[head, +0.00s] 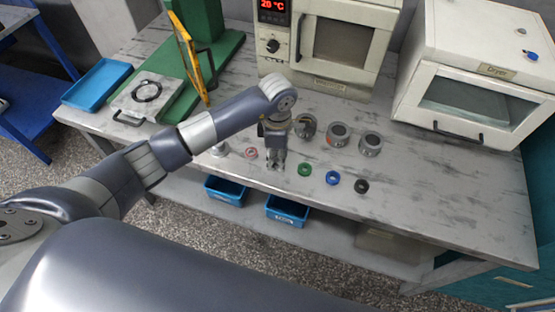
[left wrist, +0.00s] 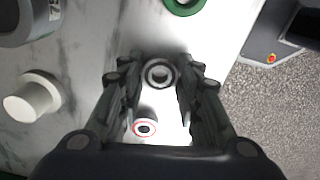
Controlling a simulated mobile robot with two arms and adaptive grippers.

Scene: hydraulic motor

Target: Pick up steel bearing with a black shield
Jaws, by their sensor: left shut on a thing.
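In the head view my left gripper (head: 276,160) points down near the front edge of the workbench, and the bearing is hard to make out there. I cannot tell whether it touches the bench top. My right gripper is not in view.
A red-ringed bearing (head: 251,153) lies left of the gripper. Green (head: 305,169), blue (head: 332,178) and black (head: 361,186) rings lie to its right. Metal cylinders (head: 338,135) and an oven (head: 330,40) stand behind. Blue bins (head: 287,210) sit below the bench front.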

